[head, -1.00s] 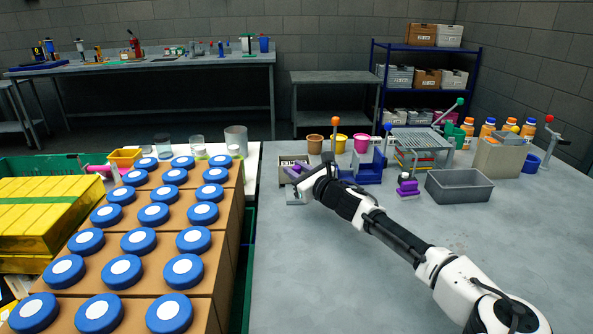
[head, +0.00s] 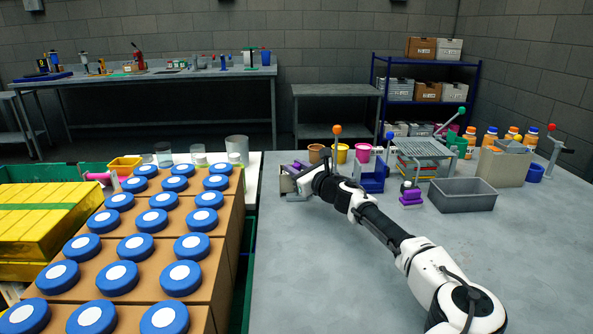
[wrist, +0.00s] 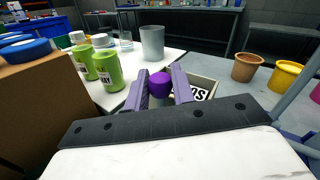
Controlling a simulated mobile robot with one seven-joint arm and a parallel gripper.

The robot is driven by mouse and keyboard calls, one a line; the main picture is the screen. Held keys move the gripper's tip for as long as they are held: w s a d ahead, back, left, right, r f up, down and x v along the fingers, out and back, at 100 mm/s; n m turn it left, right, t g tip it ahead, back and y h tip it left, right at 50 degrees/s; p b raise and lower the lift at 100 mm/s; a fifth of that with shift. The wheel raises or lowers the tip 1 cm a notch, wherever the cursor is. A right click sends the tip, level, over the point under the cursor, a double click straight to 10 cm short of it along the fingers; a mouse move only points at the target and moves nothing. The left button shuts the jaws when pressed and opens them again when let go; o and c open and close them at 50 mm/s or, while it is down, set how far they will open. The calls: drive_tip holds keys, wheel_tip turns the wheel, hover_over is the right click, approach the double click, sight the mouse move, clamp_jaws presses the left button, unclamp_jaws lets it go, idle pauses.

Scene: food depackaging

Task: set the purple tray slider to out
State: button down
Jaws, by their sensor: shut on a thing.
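The purple tray slider shows as a round purple knob (wrist: 160,84) between the two purple-grey fingers of my gripper (wrist: 160,92) in the wrist view. My gripper is shut on this knob, one finger on each side. Just behind it is a small pale tray box (wrist: 203,88) with a black-and-white label, partly hidden by the right finger. In the head view my gripper (head: 299,167) is at the small tray box (head: 286,184) near the bench's left edge. The knob is hidden there by my gripper.
A blue fixture (head: 373,178) stands right of my gripper, with an orange-topped lever (head: 337,130) and small coloured pots (head: 341,154) close by. A purple block (head: 411,197) and grey bin (head: 463,195) are farther right. The front bench is clear.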

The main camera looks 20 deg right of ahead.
drive_tip(key=c, duration=1.2)
unclamp_jaws()
drive_tip(key=shift+c, duration=0.2)
drive_tip(key=shift+s, duration=0.1)
drive_tip(key=b+v, duration=0.3)
drive_tip(key=v, duration=1)
drive_tip(key=shift+s, duration=0.3)
drive_tip(key=shift+d+r, duration=0.15)
